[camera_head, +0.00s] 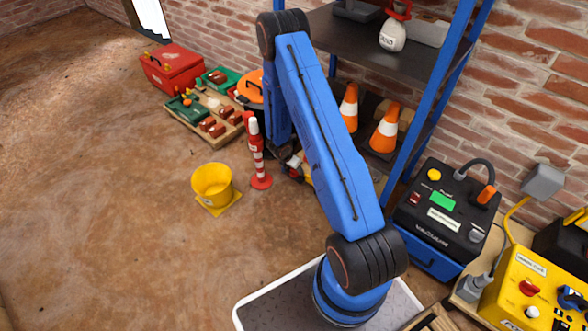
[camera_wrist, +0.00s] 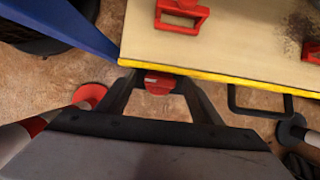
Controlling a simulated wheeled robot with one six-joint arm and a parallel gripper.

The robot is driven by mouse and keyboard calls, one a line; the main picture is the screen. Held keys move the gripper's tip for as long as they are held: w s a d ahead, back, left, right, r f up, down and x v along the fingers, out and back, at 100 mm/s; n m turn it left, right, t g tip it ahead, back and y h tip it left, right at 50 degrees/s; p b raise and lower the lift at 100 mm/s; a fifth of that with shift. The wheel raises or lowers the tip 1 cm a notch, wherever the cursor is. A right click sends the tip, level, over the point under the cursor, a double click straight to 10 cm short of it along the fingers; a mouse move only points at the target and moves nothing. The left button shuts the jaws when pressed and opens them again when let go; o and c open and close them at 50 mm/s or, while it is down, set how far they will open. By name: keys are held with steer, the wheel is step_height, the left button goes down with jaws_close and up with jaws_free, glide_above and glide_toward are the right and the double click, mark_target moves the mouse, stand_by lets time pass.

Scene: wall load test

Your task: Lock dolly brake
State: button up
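In the wrist view, a pale wooden board, seemingly the dolly (camera_wrist: 235,45), fills the top and has a yellow front edge. A small red piece, perhaps the brake lever (camera_wrist: 158,83), shows just below that edge. My gripper (camera_wrist: 161,80) is at the edge with its dark fingers apart, one on each side of the red piece. Gaps seem to show beside it; contact is unclear. A red bracket (camera_wrist: 182,14) stands on the board. In the head view my blue arm hides most of the dolly and gripper.
A red-and-white post (camera_head: 257,155) stands close left of my gripper, with a yellow bucket (camera_head: 212,184) beyond it. A blue-framed shelf (camera_head: 440,75) with orange cones (camera_head: 385,128) stands behind my arm. Open floor (camera_head: 90,190) lies at left.

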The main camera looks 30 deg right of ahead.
steer(key=v, duration=1.7)
steer(key=shift+r, duration=0.15)
